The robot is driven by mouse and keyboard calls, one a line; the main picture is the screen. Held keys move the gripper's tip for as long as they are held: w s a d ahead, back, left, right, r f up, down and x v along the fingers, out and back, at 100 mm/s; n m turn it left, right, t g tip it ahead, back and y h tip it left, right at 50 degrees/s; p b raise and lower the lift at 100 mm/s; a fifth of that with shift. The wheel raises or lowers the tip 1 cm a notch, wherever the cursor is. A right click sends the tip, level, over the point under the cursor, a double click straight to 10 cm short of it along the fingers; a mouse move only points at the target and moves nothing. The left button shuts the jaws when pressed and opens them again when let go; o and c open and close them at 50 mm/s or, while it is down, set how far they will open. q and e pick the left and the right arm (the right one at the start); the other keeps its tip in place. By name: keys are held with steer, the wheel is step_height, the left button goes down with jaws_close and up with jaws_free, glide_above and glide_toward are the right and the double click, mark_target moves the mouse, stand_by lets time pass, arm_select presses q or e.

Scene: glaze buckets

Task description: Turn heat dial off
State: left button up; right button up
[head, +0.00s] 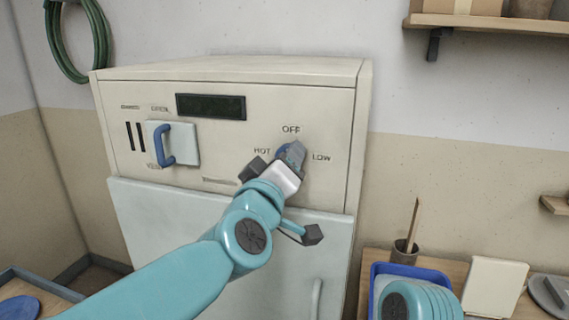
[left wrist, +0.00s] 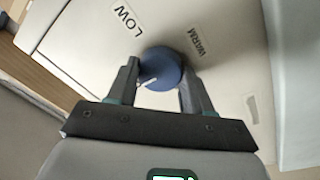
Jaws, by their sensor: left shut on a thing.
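The blue heat dial (head: 282,151) is on the cream oven's front panel, mostly covered by my left gripper (head: 292,154) in the head view. OFF is printed above it, HOT to its left and LOW to its right. In the left wrist view the round dial (left wrist: 164,66) sits between the two fingers of my left gripper (left wrist: 160,78), which is shut on it. A white mark on the dial lies on the side away from the WARM label. The OFF label is not visible in that view. My right gripper is out of sight.
A blue handle (head: 165,146) and a dark display (head: 211,107) are on the same panel. The oven door (head: 175,215) is below. At lower right, a table holds a blue tray (head: 381,272), a cup (head: 404,252) and a pale board (head: 494,287).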

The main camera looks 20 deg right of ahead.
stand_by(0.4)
arm_select(q)
steer(key=o, duration=1)
steer(key=shift+o, duration=0.2)
steer(key=b+v, duration=0.2)
steer(key=v, duration=1.4)
steer(key=shift+a+b, duration=0.15)
steer(key=shift+b, duration=0.15)
steer(key=shift+s+a, duration=0.1)
